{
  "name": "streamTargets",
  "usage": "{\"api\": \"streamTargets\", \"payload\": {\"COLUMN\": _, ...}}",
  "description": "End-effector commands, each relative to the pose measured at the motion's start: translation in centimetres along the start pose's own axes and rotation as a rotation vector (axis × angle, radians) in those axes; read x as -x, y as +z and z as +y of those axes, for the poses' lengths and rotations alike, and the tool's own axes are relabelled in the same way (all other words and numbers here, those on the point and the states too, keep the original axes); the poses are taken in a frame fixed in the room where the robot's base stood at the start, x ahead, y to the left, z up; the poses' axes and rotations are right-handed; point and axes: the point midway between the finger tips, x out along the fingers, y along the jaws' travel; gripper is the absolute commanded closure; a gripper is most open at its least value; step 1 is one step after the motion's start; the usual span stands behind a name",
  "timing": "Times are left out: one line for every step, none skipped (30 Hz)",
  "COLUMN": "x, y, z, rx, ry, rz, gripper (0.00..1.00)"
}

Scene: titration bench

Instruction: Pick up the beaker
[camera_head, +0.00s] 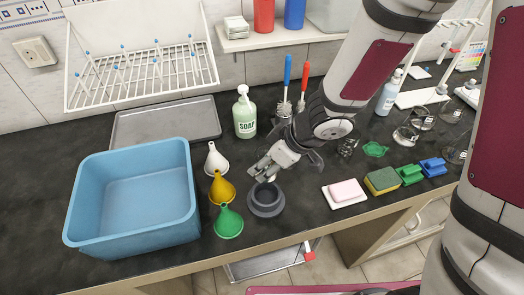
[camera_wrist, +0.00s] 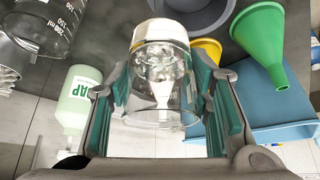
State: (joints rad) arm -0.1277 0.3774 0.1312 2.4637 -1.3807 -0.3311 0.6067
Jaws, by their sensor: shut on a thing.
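A clear glass vessel that looks like the beaker (camera_wrist: 165,68) is between the two teal-padded fingers of my gripper (camera_wrist: 163,95) in the wrist view. Its rounded end has a pale band, and a white shape shows through the glass. My gripper is shut on it. In the head view my gripper (camera_head: 264,170) is over the bench, just above and behind the dark grey ring-shaped holder (camera_head: 266,207). The glass is hard to make out there. Another glass vessel with printed volume marks (camera_wrist: 50,25) shows at the top left of the wrist view.
A blue tub (camera_head: 130,240) and white, yellow and green funnels (camera_head: 229,222) are left of my gripper. A soap bottle (camera_head: 244,115) and two brushes (camera_head: 285,105) stand behind. A pink soap on a white dish (camera_head: 346,192) and sponges (camera_head: 382,180) lie to the right.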

Motion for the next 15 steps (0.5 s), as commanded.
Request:
{"api": "streamTargets", "payload": {"x": 0.2, "y": 0.4, "z": -0.4, "rx": -0.002, "ry": 0.000, "rz": 0.000, "gripper": 0.90}}
{"api": "streamTargets", "payload": {"x": 0.3, "y": 0.6, "z": -0.7, "rx": 0.000, "ry": 0.000, "rz": 0.001, "gripper": 0.90}}
{"api": "streamTargets", "payload": {"x": 0.5, "y": 0.9, "z": -1.1, "rx": -0.002, "ry": 0.000, "rz": 0.000, "gripper": 0.90}}
{"api": "streamTargets", "payload": {"x": 0.6, "y": 1.2, "z": -1.3, "rx": -0.001, "ry": 0.000, "rz": 0.001, "gripper": 0.90}}
{"api": "streamTargets", "payload": {"x": 0.8, "y": 1.4, "z": -1.6, "rx": -0.001, "ry": 0.000, "rz": 0.001, "gripper": 0.90}}
{"api": "streamTargets", "payload": {"x": 0.9, "y": 1.7, "z": -1.9, "rx": -0.001, "ry": 0.000, "rz": 0.001, "gripper": 0.90}}
{"api": "streamTargets", "payload": {"x": 1.1, "y": 1.7, "z": -2.1, "rx": -0.003, "ry": -0.003, "rz": 0.000, "gripper": 0.90}}
{"api": "streamTargets", "payload": {"x": 1.2, "y": 1.7, "z": -2.3, "rx": -0.003, "ry": -0.005, "rz": 0.001, "gripper": 0.90}}
{"api": "streamTargets", "payload": {"x": 1.3, "y": 1.8, "z": -2.5, "rx": -0.003, "ry": -0.007, "rz": 0.001, "gripper": 0.90}}
{"api": "streamTargets", "payload": {"x": 1.4, "y": 1.8, "z": -2.6, "rx": -0.004, "ry": -0.007, "rz": 0.002, "gripper": 0.90}}
{"api": "streamTargets", "payload": {"x": 1.5, "y": 1.9, "z": -2.7, "rx": -0.003, "ry": -0.008, "rz": 0.002, "gripper": 0.90}}
{"api": "streamTargets", "payload": {"x": 1.5, "y": 2.0, "z": -2.8, "rx": -0.004, "ry": -0.008, "rz": 0.002, "gripper": 0.90}}
{"api": "streamTargets", "payload": {"x": 1.5, "y": 2.1, "z": -2.9, "rx": -0.003, "ry": -0.009, "rz": 0.002, "gripper": 0.90}}
{"api": "streamTargets", "payload": {"x": 1.6, "y": 2.1, "z": -3.0, "rx": -0.004, "ry": -0.008, "rz": 0.002, "gripper": 0.90}}
{"api": "streamTargets", "payload": {"x": 1.6, "y": 2.2, "z": -3.0, "rx": -0.003, "ry": -0.008, "rz": 0.003, "gripper": 0.90}}
